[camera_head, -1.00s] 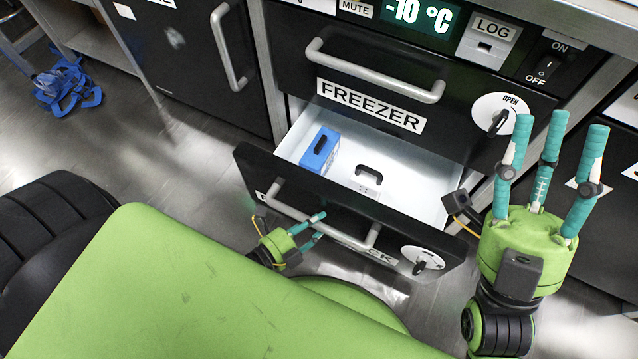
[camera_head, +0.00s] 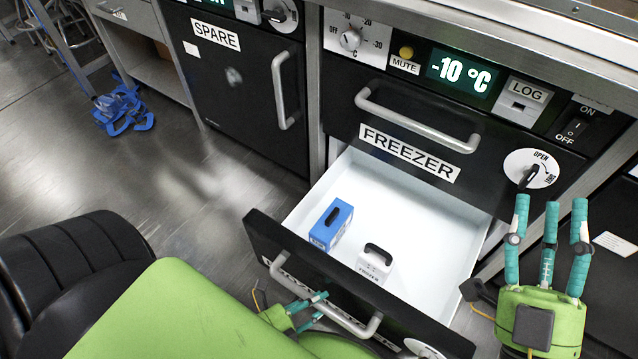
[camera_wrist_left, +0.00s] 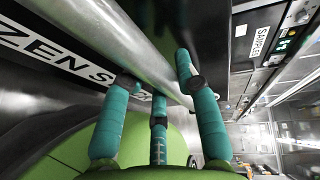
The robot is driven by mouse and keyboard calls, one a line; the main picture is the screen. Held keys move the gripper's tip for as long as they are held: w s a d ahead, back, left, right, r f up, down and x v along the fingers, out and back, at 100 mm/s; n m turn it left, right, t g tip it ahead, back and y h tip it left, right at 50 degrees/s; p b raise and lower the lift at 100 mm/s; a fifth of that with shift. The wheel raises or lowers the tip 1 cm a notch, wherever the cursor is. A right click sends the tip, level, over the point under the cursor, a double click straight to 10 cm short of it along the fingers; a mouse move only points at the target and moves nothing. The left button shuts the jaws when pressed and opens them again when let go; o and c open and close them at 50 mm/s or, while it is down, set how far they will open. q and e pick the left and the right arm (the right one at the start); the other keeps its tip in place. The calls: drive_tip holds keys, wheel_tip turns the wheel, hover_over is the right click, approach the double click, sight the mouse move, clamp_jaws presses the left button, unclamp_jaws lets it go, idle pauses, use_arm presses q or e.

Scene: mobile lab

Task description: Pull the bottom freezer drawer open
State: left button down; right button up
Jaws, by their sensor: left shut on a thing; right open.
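The bottom freezer drawer (camera_head: 262,232) is pulled well out below the upper front labelled FREEZER. Its white inside holds a blue box (camera_head: 331,224) and a white box (camera_head: 374,263), both with dark handles. My left gripper (camera_head: 312,306) is shut on the drawer's grey bar handle (camera_head: 352,323). In the left wrist view its teal fingers (camera_wrist_left: 165,90) lie around the handle bar (camera_wrist_left: 112,38). My right gripper (camera_head: 547,235) is open and empty, fingers pointing up, to the right of the drawer.
A black SPARE cabinet (camera_head: 238,95) stands to the left. A blue strap bundle (camera_head: 123,108) lies on the floor.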

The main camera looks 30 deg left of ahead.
idle(0.3)
use_arm(q)
drive_tip(key=c, duration=0.9)
unclamp_jaws()
drive_tip(key=shift+s+a, duration=0.1)
drive_tip(key=shift+s, duration=0.05)
drive_tip(key=v, duration=1.2)
